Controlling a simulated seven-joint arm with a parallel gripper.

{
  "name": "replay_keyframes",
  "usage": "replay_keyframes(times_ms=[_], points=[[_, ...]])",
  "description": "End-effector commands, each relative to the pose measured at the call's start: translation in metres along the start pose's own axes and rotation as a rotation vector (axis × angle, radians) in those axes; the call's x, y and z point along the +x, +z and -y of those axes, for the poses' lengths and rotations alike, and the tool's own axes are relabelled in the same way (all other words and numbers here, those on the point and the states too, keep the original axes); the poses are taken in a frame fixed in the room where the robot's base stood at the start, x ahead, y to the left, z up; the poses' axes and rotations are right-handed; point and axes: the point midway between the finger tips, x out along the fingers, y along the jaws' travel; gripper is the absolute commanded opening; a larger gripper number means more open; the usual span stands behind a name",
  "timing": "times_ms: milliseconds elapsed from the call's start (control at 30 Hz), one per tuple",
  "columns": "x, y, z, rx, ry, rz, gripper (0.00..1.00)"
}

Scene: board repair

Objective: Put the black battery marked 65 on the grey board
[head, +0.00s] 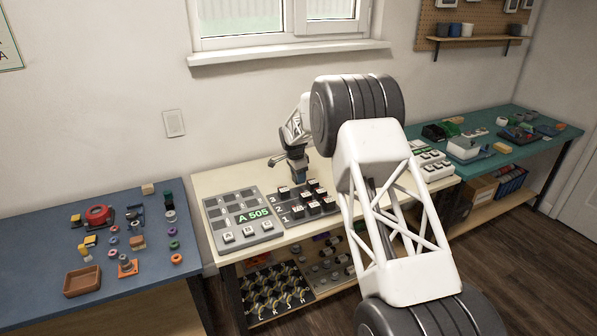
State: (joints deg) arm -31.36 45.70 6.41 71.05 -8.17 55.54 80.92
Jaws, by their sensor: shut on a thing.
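The grey board (212,226) lies on the cream middle table, with "A 505" in green on a dark strip and several pale-topped pieces along its near edge. Its upper part shows several dark, empty-looking recesses. My gripper (299,176) is above the far edge of the dark numbered tray, to the right of the grey board. It is shut on a small dark block, whose lower end seems to show just over the tray; its mark cannot be read. I cannot tell which piece is the battery marked 65.
The dark tray (291,217), beside the grey board, holds several black pieces with white tops. A white tray (436,171) stands at the table's right. My arm covers the table's right middle. Blue (40,240) and green (490,170) tables with loose parts flank it.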

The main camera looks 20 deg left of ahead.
Motion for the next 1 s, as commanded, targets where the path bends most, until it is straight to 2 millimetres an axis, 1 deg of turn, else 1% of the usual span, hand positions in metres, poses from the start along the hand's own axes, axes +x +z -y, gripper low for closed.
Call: replay_keyframes(times_ms=[300,500,700,1000], points=[[0.027,0.003,0.000,0.000,0.001,0.000,0.18],[0.038,0.005,0.000,0.000,0.000,0.000,0.18],[0.044,0.005,0.000,0.000,0.000,0.000,0.18],[0.045,0.006,0.000,0.000,0.000,0.000,0.18]])
